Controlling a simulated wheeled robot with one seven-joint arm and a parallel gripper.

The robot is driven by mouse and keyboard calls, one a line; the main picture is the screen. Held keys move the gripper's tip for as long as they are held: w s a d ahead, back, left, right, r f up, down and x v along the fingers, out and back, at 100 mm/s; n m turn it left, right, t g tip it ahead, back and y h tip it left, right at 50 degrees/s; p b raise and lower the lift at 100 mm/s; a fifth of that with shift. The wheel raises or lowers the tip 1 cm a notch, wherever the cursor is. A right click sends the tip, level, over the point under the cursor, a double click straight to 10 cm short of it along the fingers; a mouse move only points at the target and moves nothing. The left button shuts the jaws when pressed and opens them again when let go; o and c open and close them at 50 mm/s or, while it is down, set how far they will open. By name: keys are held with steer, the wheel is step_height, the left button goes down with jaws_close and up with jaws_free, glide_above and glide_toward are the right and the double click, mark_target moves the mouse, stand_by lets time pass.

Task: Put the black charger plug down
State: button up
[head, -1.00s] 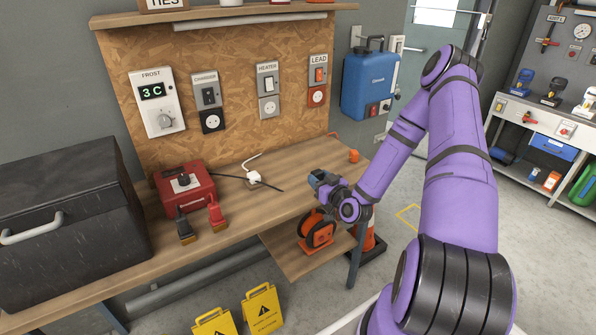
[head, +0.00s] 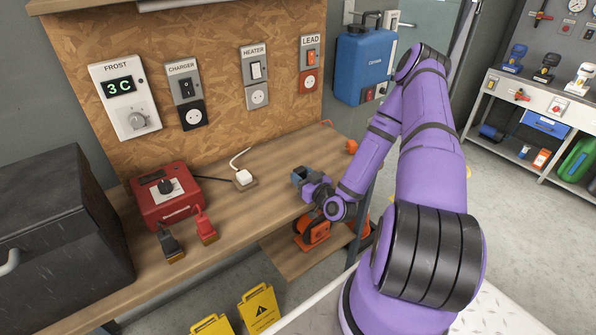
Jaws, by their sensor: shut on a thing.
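My gripper (head: 302,178) is above the right part of the wooden bench, shut. The black charger plug itself cannot be made out; the jaws and wrist hide what is between them. A thin black cable (head: 212,178) runs from the red charger box (head: 165,198) to the right along the bench, towards a white plug. The black CHARGER socket (head: 193,115) on the board is empty, with its black switch above it.
A white plug (head: 243,178) with a white cord lies on the bench left of my gripper. Black (head: 170,245) and red (head: 206,228) clamps lie at the front edge. An orange plug (head: 351,147) lies at the back right. An orange reel (head: 314,232) is below.

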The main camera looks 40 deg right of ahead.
steer(key=shift+s+f, duration=0.15)
steer(key=shift+f, duration=0.4)
steer(key=o, duration=1.2)
steer(key=shift+f, duration=0.15)
